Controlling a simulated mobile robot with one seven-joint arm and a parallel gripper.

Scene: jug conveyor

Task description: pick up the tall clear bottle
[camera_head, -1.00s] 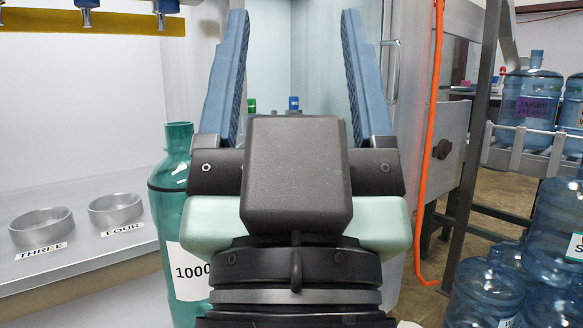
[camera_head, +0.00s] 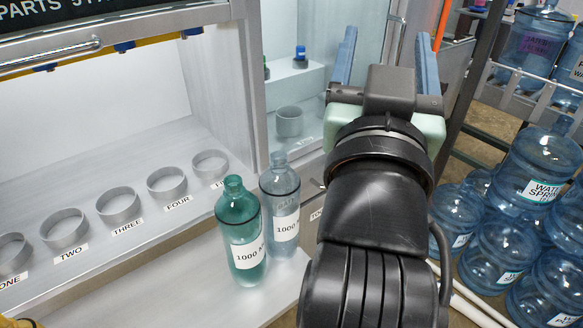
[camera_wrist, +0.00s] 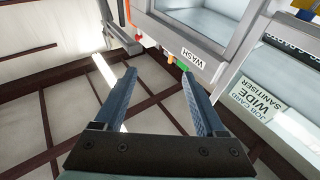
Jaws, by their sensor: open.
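The tall clear bottle (camera_head: 280,212) stands upright on the bench ledge in the head view, with a white label reading 1000. A green bottle (camera_head: 241,237), also labelled 1000, stands just left of it and slightly nearer. My gripper (camera_head: 387,38) is right of both bottles and apart from them, its blue fingers spread and pointing up and away. In the wrist view my gripper (camera_wrist: 158,73) is open with nothing between its fingers. Neither bottle can be made out in the wrist view.
Several metal rings (camera_head: 120,204) with number labels line the shelf at left. Small bottles with blue (camera_head: 300,55) and green caps stand in the bay behind. Large blue water jugs (camera_head: 530,172) crowd the right. The wrist view shows a WASH sign (camera_wrist: 194,55).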

